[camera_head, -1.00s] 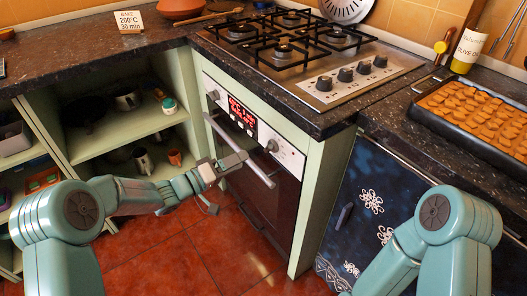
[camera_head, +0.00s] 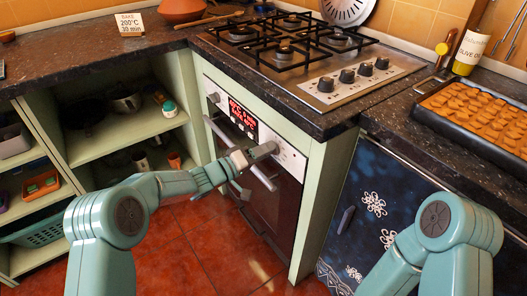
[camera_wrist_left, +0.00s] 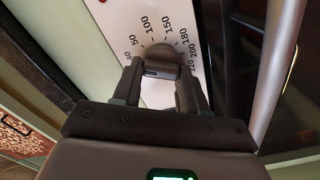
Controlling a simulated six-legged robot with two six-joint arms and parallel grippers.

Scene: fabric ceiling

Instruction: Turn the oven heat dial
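The oven heat dial (camera_head: 263,150) is a round grey knob on the white control panel, right of the red display. My left gripper (camera_head: 248,156) is at the dial, in front of the panel. In the left wrist view the dial (camera_wrist_left: 162,56) shows between the two dark fingers of my left gripper (camera_wrist_left: 160,82), with numbers such as 50, 100, 150 and 200 around it. The fingers stand apart, one on each side of the dial. I cannot tell whether they touch it. My right gripper is out of view; only my right arm shows.
The oven door handle (camera_head: 240,152) runs just below the panel, close under my left gripper. A second knob (camera_head: 213,97) is left of the display. A card (camera_head: 130,23) on the counter reads 200°C, 30 min. The hob (camera_head: 300,50) is above the oven.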

